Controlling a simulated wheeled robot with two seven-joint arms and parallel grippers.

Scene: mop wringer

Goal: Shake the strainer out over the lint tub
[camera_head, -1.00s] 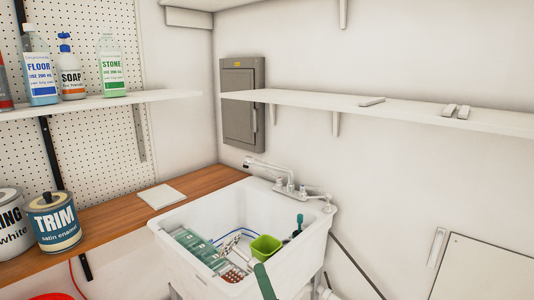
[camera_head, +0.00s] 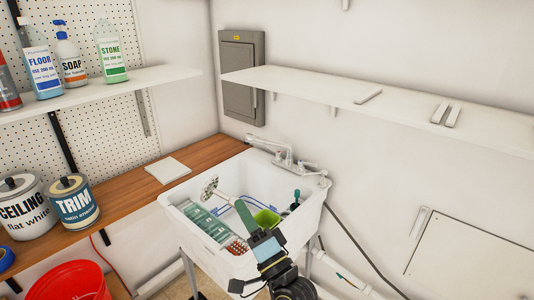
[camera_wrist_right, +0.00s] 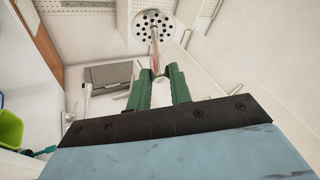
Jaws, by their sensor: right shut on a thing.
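The strainer (camera_head: 210,187), a pale perforated disc on a metal handle, is held up above the left part of the white sink (camera_head: 179,218). My right gripper (camera_head: 240,207), with green fingers, is shut on its handle. In the right wrist view the strainer's disc (camera_wrist_right: 152,27) points away from the fingers (camera_wrist_right: 157,82), and the handle runs between the fingertips. A small lime-green tub (camera_head: 267,217) is inside the sink, partly behind my gripper; I cannot tell whether it is the lint tub. My left gripper is not in view.
Green boxes (camera_head: 205,219) and a red-dotted item (camera_head: 237,247) lie in the sink. The faucet (camera_head: 283,153) stands at its back rim. A red bucket (camera_head: 70,283) is at lower left. Paint cans (camera_head: 73,203) and a white square (camera_head: 167,170) sit on the wooden counter (camera_head: 125,191).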

